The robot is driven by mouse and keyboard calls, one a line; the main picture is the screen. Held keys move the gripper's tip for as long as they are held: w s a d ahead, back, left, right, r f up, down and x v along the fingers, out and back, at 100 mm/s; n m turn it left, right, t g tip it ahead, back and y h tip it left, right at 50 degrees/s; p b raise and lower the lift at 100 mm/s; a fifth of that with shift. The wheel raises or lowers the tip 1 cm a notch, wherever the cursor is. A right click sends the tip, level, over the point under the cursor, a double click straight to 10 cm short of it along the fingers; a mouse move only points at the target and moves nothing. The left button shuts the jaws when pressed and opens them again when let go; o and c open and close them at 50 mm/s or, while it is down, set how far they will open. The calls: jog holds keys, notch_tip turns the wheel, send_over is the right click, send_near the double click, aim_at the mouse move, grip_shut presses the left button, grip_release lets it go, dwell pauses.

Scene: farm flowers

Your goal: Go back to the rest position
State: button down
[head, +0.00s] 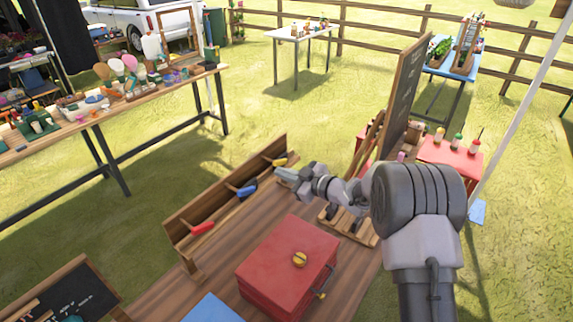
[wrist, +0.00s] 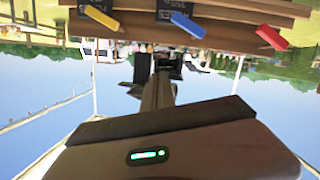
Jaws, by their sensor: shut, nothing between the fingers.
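My gripper (head: 284,173) is shut and empty in the head view. It is held up in the air near the right end of a wooden shelf rack (head: 190,243). On the rack lie a red item (head: 203,228), a blue item (head: 246,190) and a yellow item (head: 280,162). In the wrist view, which is upside down, my gripper (wrist: 157,90) points away from the camera. The yellow item (wrist: 101,18), blue item (wrist: 187,25) and red item (wrist: 271,37) show along the top, apart from the fingers.
A chalkboard (head: 405,95) stands upright behind my arm. A red stand (head: 450,165) with bottles is at the right.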

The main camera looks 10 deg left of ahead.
jog(key=w+d+r+m+t+h+b, duration=0.4)
jog(key=d+r+m+t+h, duration=0.15)
jog(key=d+r, duration=0.45)
jog(key=s+d+r+m+h+b, duration=0.2)
jog(key=s+d+m+h+b, duration=0.45)
jog(key=s+d, duration=0.7)
jog(key=s+d+f+m+g+b, duration=0.1)
jog(key=s+f+m+g, duration=0.1)
jog(key=s, duration=0.8)
jog(key=s+d+f+m+g+b, duration=0.1)
jog(key=s+f+m, duration=0.3)
jog(key=s, duration=0.6)
jog(key=s+d+f+m+g+b, duration=0.1)
jog(key=s+f+m+g, duration=0.1)
jog(key=s+f, duration=0.4)
jog(key=s+g, duration=0.1)
jog(key=s, duration=0.4)
jog(key=shift+m+g+b, duration=0.35)
jog(key=shift+m+b, duration=0.05)
